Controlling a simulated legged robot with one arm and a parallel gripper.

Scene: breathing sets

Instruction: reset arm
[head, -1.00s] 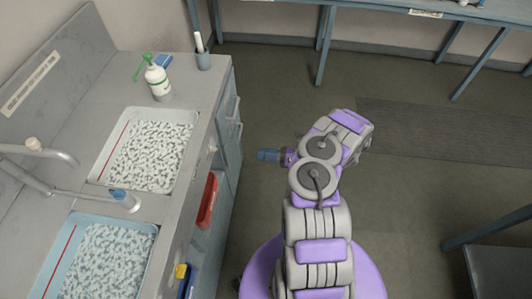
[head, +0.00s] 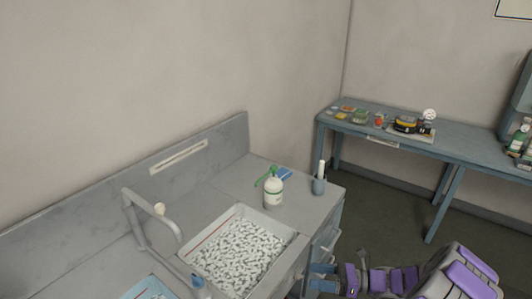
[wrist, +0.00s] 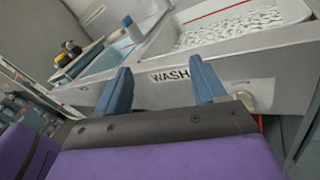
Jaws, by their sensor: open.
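My gripper (wrist: 160,92) shows in the wrist view with its two blue fingers spread apart and nothing between them. It faces the front of the sink counter, where a label reading "WASH" (wrist: 170,75) shows between and behind the fingers. In the head view my gripper (head: 322,278) is at the bottom edge, by the right front of the counter. My purple and grey arm is partly cut off there.
The counter (head: 225,178) holds a white tray (head: 290,232) of pale pieces, a white bottle (head: 274,193) and a grey holder (head: 319,186). A faucet (head: 150,220) stands at left. A blue table (head: 460,145) with small items stands at the back right. Floor between is open.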

